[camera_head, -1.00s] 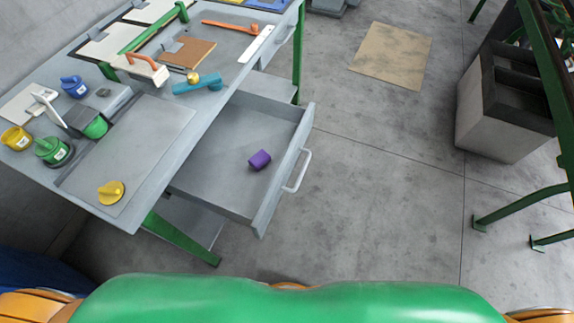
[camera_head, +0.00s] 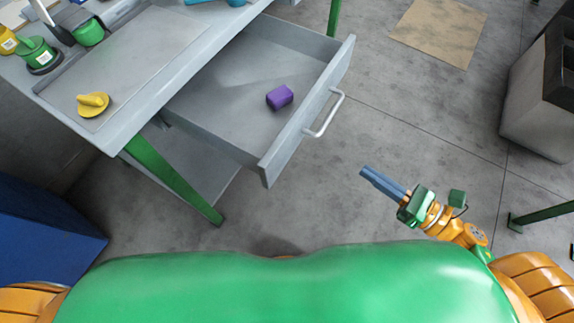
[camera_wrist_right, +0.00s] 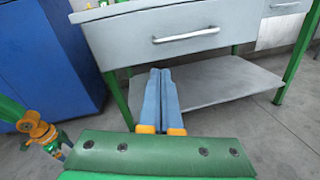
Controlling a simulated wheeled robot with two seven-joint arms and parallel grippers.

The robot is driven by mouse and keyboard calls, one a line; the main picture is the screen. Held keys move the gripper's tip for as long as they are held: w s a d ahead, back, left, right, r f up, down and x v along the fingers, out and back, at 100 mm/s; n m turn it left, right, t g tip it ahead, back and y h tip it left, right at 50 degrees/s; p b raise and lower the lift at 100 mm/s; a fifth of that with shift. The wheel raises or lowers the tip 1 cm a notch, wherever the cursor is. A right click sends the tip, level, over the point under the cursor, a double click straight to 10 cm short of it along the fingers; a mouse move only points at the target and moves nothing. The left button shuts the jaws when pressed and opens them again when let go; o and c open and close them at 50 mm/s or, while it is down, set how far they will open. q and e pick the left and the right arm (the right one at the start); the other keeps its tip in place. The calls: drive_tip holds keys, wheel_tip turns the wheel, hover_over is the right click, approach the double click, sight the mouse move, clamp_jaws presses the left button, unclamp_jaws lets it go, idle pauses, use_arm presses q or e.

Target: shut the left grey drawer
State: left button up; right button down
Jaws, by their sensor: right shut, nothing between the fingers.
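The left grey drawer (camera_head: 240,85) stands pulled out from the grey workbench in the head view. A small purple block (camera_head: 280,97) lies inside it. Its pale bar handle (camera_head: 325,115) is on the front panel, which also shows in the right wrist view with the handle (camera_wrist_right: 186,35). My right gripper (camera_head: 366,173) is shut and empty, to the right of the drawer front and nearer to me, apart from the handle. In the right wrist view its blue fingers (camera_wrist_right: 160,75) point toward the bench, below the handle in the picture. My left gripper is not seen in the head view.
A green bench leg (camera_head: 172,176) stands below the drawer. A blue cabinet (camera_head: 45,225) is at the left. The floor right of the drawer is clear, with a tan mat (camera_head: 438,30) beyond.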

sight(292, 145)
drive_tip(key=w+a+n+p, duration=0.1)
drive_tip(key=a, duration=0.3)
drive_tip(key=w+a+r+n+g+y+p, duration=0.1)
drive_tip(key=w+a+n, duration=0.1)
drive_tip(key=a, duration=0.2)
drive_tip(key=w+a+n+g+y+p, duration=0.1)
drive_tip(key=w+a, duration=0.1)
drive_tip(key=a, duration=0.3)
drive_tip(key=shift+w+a+r+n, duration=0.1)
drive_tip(key=shift+w+r+n, duration=0.2)
drive_tip(key=shift+n, duration=0.1)
drive_tip(key=shift+w+a+f, duration=0.1)
drive_tip(key=shift+w+a, duration=0.05)
drive_tip(key=shift+a, duration=0.25)
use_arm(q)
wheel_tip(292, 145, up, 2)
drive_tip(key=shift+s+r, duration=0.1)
